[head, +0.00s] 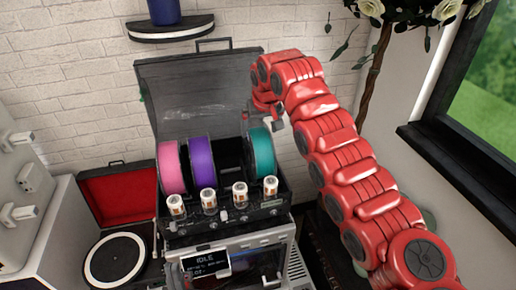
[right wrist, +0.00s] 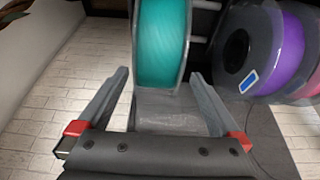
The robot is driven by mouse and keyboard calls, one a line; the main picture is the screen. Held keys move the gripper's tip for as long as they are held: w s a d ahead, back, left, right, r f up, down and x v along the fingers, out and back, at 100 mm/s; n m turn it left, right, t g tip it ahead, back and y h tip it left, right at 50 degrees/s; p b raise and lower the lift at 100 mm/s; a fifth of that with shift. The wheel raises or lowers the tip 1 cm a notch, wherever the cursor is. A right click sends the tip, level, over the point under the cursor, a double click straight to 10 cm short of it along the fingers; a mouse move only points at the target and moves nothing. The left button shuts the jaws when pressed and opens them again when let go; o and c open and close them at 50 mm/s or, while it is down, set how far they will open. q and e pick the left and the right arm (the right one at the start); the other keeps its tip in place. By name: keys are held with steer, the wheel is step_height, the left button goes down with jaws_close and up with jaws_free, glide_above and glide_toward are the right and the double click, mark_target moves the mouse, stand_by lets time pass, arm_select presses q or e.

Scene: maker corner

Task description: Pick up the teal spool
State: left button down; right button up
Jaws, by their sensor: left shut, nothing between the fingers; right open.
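The teal spool (head: 262,152) stands upright at the right end of the open spool box (head: 280,202). My right gripper (head: 262,119) is just above the spool's top edge in the head view, at the end of the red arm. In the right wrist view the gripper (right wrist: 159,76) is open, with one finger on each side of the teal spool's near rim (right wrist: 161,45). I cannot tell whether either finger touches it. My left gripper is not in view.
A purple spool (head: 201,163) and a pink spool (head: 170,167) stand left of an empty gap in the box. The raised lid (head: 190,95) is behind them. A printer with a display (head: 205,261) is below. A record player (head: 117,258) is at left.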

steer(key=shift+p+x, duration=0.45)
steer(key=shift+x, duration=0.75)
steer(key=shift+w+f+p, duration=0.1)
steer(key=shift+f+p, duration=0.1)
steer(key=shift+p, duration=0.1)
steer(key=p+x, duration=0.2)
steer(key=x, duration=0.1)
steer(key=shift+w+f+p, duration=0.15)
steer(key=shift+w+p, duration=0.05)
steer(key=shift+p, duration=0.1)
steer(key=shift+x, duration=0.75)
steer(key=shift+d, duration=0.15)
jaws_close()
